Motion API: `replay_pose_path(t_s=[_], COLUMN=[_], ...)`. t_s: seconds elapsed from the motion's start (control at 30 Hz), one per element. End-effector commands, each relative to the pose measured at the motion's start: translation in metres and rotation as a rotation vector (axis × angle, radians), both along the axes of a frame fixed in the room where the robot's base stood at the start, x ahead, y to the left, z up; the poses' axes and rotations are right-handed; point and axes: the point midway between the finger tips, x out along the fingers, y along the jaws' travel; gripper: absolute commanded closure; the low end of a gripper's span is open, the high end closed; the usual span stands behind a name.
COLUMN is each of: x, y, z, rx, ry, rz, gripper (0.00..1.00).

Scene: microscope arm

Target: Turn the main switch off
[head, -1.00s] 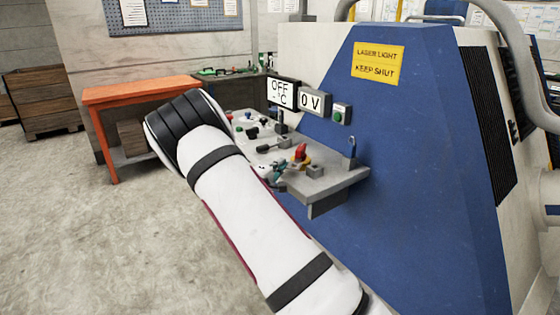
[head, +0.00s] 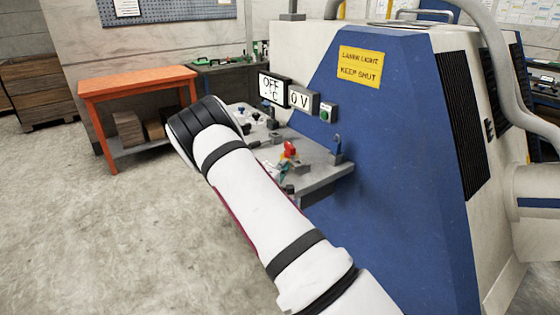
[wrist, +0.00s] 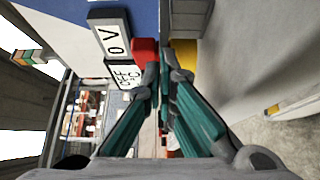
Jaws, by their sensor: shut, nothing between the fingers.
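The main switch looks like the red handle (head: 290,149) on a yellow base, on the grey shelf panel (head: 322,180) at the blue machine's side. In the wrist view its red part (wrist: 145,49) and yellow part (wrist: 184,56) show just beyond my fingertips. My gripper (wrist: 165,76) is shut and empty, with its teal fingers together. In the head view my gripper (head: 286,172) is just below and in front of the red handle, partly hidden by my arm. I cannot tell whether the fingertips touch the handle.
Displays read "OFF °C" (head: 273,89) and "0 V" (head: 300,99), beside a green button box (head: 327,112). A blue-topped padlock-like part (head: 337,148) stands right of the handle. Other knobs lie farther back. An orange table (head: 135,83) stands left; the floor there is clear.

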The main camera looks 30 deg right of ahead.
Motion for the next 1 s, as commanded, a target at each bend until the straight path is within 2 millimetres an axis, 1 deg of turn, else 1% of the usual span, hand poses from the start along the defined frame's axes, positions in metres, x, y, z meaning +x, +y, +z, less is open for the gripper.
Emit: replay_pose_path(t_s=[0.1,0.3,1.0], x=[-0.0064,-0.0101,-0.0105], y=[-0.0051,-0.0092,-0.0106], z=[0.0017,0.0008,-0.0003], rx=[-0.001,-0.001,-0.001], ry=[0.0,0.0,0.0], rz=[-0.001,0.0,0.0], gripper=[1.0,1.0,1.0])
